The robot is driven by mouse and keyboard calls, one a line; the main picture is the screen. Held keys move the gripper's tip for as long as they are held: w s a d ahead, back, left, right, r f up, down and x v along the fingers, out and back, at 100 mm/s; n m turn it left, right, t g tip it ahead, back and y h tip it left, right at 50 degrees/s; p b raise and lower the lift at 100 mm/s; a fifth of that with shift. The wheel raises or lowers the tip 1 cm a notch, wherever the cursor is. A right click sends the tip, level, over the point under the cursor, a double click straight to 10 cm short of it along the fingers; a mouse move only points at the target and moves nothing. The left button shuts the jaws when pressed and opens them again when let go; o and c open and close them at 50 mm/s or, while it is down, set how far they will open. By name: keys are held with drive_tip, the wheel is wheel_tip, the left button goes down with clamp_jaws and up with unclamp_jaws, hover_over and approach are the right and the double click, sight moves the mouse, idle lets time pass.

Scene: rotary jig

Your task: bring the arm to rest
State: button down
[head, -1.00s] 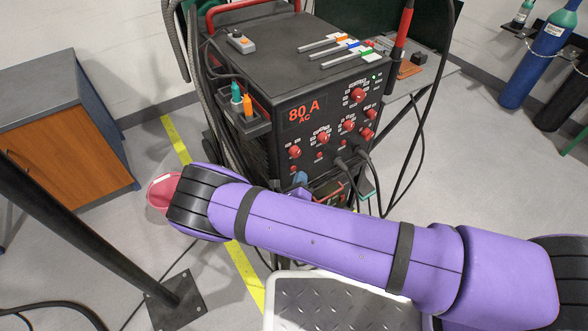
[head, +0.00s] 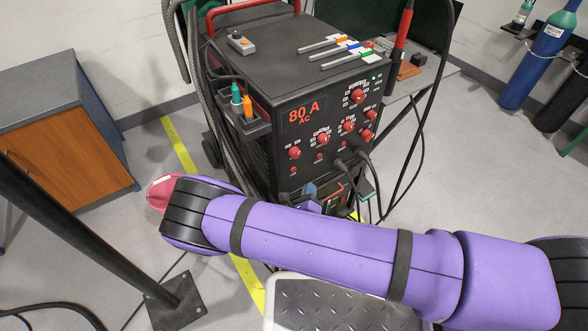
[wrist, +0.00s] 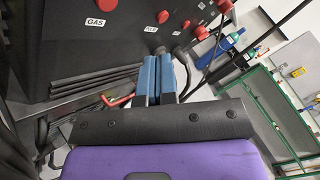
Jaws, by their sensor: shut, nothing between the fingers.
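My purple arm (head: 320,250) stretches across the lower half of the head view, from the right edge to a black joint at the left. It passes in front of the welding machine (head: 325,105). My gripper (wrist: 160,58) shows in the wrist view as two blue fingers close together, shut and empty. The fingers point toward the machine's dark front, below its red knobs and cables. In the head view only a small blue part shows above the arm, low before the machine's front; most of it is hidden.
A wooden cabinet (head: 75,150) stands at left, with a dark post (head: 90,220) nearer. A red bucket-like thing (head: 160,190) is partly hidden behind my arm's joint. Black cables hang before the machine. Gas cylinders (head: 537,60) stand at far right.

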drive_tip(key=d+r+m+g+h, duration=0.3)
drive_tip(key=d+r+m+g, duration=0.25)
drive_tip(key=r+m, duration=0.45)
drive_tip(key=d+r+m+g+h, duration=0.2)
drive_tip(key=d+r+m+g, duration=0.4)
drive_tip(key=r, duration=0.7)
drive_tip(key=d+r+m+g+h, duration=0.3)
drive_tip(key=d+r+m+g, duration=0.2)
drive_tip(key=r+m, duration=0.55)
drive_tip(key=s+d+r+m+g+y, duration=0.1)
drive_tip(key=s+d+r+m+y, duration=0.35)
drive_tip(key=r, duration=0.35)
drive_tip(key=s+d+r+m+g+y, duration=0.1)
drive_tip(key=s+d+r+m+y, duration=0.25)
drive_tip(key=s+r+m, duration=0.35)
drive_tip(key=s+d+r+m+t+y, duration=0.1)
drive_tip(key=s+r+m+t+y, duration=0.3)
drive_tip(key=s+r, duration=0.5)
drive_tip(key=shift+s+d+m+t, duration=0.15)
drive_tip(key=shift+s+m+t, duration=0.6)
drive_tip(key=shift+s, duration=1.25)
drive_tip(key=shift+r, duration=0.1)
